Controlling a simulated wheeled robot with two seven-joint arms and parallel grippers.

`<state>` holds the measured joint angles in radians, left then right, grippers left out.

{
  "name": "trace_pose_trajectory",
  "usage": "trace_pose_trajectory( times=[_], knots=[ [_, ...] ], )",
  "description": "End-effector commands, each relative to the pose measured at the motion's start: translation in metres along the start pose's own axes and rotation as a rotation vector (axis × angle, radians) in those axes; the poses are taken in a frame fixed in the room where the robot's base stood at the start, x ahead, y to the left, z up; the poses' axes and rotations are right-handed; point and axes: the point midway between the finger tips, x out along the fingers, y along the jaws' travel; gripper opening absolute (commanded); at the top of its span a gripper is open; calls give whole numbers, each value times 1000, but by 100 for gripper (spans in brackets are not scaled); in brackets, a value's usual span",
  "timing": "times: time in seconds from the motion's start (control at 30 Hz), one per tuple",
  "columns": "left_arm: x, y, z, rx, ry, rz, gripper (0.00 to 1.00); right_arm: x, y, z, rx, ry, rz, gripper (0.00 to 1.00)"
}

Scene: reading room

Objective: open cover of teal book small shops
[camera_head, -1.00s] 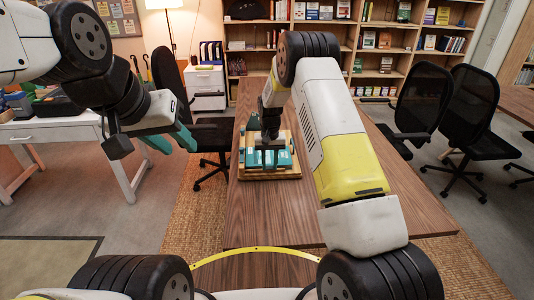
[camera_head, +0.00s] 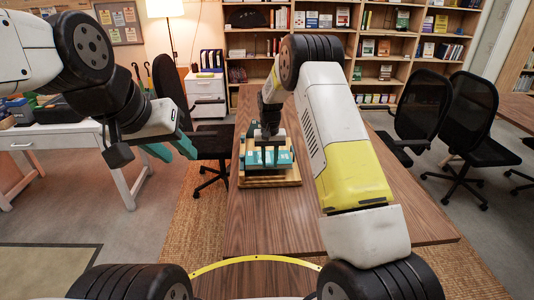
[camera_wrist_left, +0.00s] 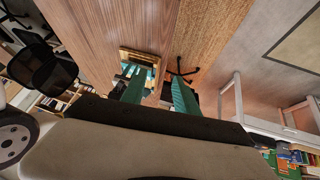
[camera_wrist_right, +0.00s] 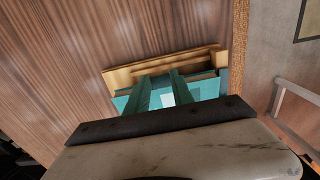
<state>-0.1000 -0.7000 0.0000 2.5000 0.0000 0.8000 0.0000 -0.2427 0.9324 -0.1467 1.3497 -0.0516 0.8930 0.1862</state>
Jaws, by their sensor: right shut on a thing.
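The teal book (camera_head: 285,158) lies on a light wooden stand or board (camera_head: 270,183) on the long table; its title is too small to read. My right gripper (camera_head: 270,154) comes down over the book from above, its fingers close together. In the right wrist view, the fingers (camera_wrist_right: 161,92) reach over the teal book (camera_wrist_right: 207,88), with a pale label between them; the exact grip is hidden. The board's edge (camera_wrist_right: 165,66) shows beyond it. My left gripper (camera_head: 172,150) hangs in the air left of the table, its teal fingers apart and empty.
The brown wooden table (camera_head: 275,220) is clear in front of the board and to its right. Black office chairs (camera_head: 200,125) stand on both sides. A white desk (camera_head: 60,130) with several items is at the left. Full bookshelves (camera_head: 350,50) line the back wall.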

Motion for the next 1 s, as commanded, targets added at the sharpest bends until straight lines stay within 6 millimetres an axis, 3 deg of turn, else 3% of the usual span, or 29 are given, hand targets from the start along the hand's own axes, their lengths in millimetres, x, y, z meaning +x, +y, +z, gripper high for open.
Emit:
trace_pose_trajectory(
  times=[0.83, 1.0],
  knots=[
    [0, 0, 0, 0, 0, 0, 36, -3, 0, -5, 1, 15, -1, 0],
    [6, 3, -6, -25, 6, 3, 3, -2, 0, -5, 1, 15, -1, 0]
  ],
)
